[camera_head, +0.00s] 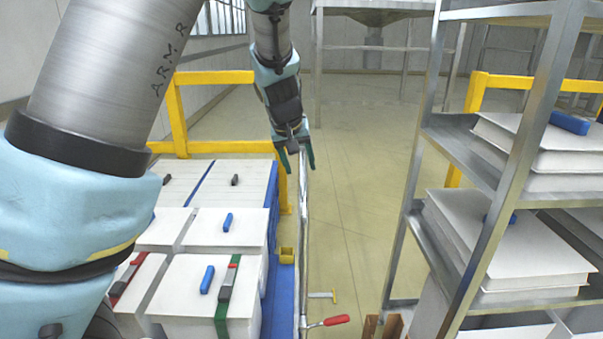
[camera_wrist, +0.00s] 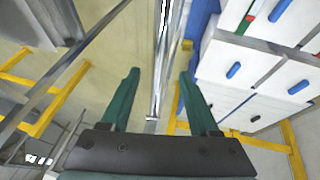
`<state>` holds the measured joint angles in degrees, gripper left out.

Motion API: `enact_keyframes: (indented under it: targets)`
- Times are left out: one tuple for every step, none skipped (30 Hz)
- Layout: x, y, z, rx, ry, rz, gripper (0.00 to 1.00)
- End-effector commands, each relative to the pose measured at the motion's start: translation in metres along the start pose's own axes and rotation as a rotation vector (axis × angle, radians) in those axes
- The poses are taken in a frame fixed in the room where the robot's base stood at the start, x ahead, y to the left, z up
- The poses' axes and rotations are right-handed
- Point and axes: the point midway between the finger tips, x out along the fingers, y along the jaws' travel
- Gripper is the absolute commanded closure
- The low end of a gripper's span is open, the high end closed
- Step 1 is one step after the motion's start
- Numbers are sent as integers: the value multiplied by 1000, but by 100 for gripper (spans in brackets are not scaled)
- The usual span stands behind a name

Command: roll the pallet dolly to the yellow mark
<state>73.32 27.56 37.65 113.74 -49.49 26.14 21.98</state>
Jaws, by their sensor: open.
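The pallet dolly has a blue deck (camera_head: 281,300), loaded with white boxes (camera_head: 225,235), at the lower left of the head view. A shiny metal bar (camera_head: 304,225) stands along its right side, and it also shows in the wrist view (camera_wrist: 163,50). My gripper (camera_head: 297,160) is open at the top of this bar, pointing down. In the wrist view the bar runs between the two open green fingers (camera_wrist: 159,76), and no grip on it shows.
A metal shelf rack (camera_head: 408,210) with white boxes stands at the right. Yellow rails (camera_head: 178,118) stand behind the dolly and at the back right. A red-handled item (camera_head: 336,320) is low beside the bar. The tan floor (camera_head: 360,170) between dolly and rack is mostly clear.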

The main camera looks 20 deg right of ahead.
Motion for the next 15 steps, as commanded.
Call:
enact_keyframes:
  targets:
    - [9, -2, 0, -3, -2, -3, 38]
    - [14, -2, 1, -1, -2, -3, 38]
    - [18, -1, 0, -2, -2, -2, 38]
    - [22, -1, 0, -1, -2, -2, 38]
    - [25, -1, 0, -1, -1, -2, 38]
    - [28, -1, 0, -2, -1, -2, 38]
    - [30, -1, 0, -2, 0, -2, 38]
    - [32, -1, 0, -2, 0, -1, 38]
    - [34, -1, 0, -1, 0, -1, 38]
    - [34, -1, 0, -1, 0, -1, 38]
    - [35, -1, 0, -1, 0, -1, 38]
    - [36, 0, 0, 0, 0, -1, 38]
    - [36, 0, 0, 0, 0, -1, 38]
    - [36, 0, 0, 0, 0, 0, 38]
    - [36, 0, 0, 0, 0, 0, 38]
